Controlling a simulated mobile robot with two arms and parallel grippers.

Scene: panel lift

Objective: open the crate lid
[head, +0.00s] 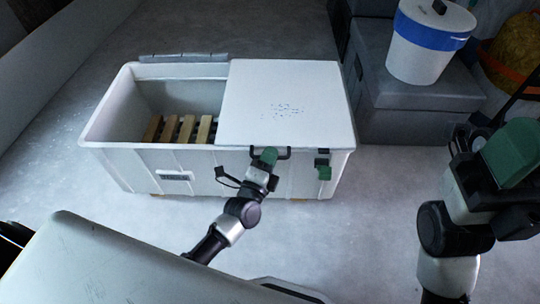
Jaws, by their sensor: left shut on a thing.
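The white crate (118,140) stands on the floor in the head view, its left half open. A dark handle (286,150) sits at the lid's front edge. My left gripper (268,157) is at this handle and shut on it; the fingers partly hide the grip. My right gripper (490,160) is at the far right, away from the crate; its fingertips are not clear.
Wooden slats (180,129) show inside the crate. A grey strip (183,57) runs along its back left rim. A dark and green latch (323,170) is on its front right. Grey boxes (412,90) and a white bucket (418,55) stand to the right.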

